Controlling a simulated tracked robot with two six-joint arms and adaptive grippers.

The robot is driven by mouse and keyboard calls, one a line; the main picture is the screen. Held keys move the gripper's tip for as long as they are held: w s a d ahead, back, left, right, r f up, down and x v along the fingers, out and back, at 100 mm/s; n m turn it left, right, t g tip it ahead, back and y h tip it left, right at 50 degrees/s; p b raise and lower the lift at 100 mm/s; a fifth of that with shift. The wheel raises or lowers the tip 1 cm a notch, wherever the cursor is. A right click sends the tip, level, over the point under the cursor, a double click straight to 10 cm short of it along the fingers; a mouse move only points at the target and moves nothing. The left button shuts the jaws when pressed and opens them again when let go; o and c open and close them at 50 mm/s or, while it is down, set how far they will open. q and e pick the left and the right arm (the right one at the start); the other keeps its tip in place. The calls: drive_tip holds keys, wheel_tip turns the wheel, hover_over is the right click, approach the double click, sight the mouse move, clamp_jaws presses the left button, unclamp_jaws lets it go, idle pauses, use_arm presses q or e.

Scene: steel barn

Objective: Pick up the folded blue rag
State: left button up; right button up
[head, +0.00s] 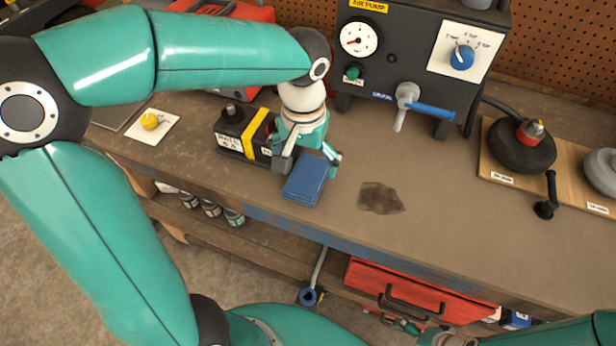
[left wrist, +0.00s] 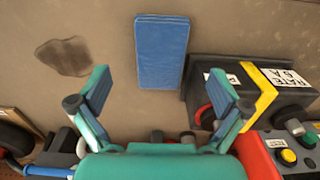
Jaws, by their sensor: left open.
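The folded blue rag (head: 305,181) lies flat on the workbench (head: 460,232) near its front edge. It also shows whole in the left wrist view (left wrist: 162,50), upper middle. My left gripper (head: 312,160) is above the bench at the rag's back edge, its fingers apart with nothing between them. In the left wrist view the open fingers (left wrist: 163,90) point toward the rag, one to each side of its near end. I cannot tell whether they touch the bench.
A black battery-like box (head: 236,128) with a yellow band stands close left of the rag. The air pump panel (head: 400,50) with a blue-handled tap (head: 412,105) stands behind. A dark stain (head: 380,198) lies to the right on clear bench. A red drawer (head: 400,285) is below.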

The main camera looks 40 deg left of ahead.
sight(304, 181)
use_arm(q)
drive_tip(key=shift+s+a+f, duration=0.1)
drive_tip(key=shift+f, duration=3.2)
drive_tip(key=shift+c, duration=0.3)
drive_tip(key=c, duration=1.2)
drive_tip(key=shift+r, duration=0.1)
wheel_tip(304, 181, up, 20)
drive_tip(key=shift+f+p, duration=0.1)
drive_tip(key=shift+p, duration=0.9)
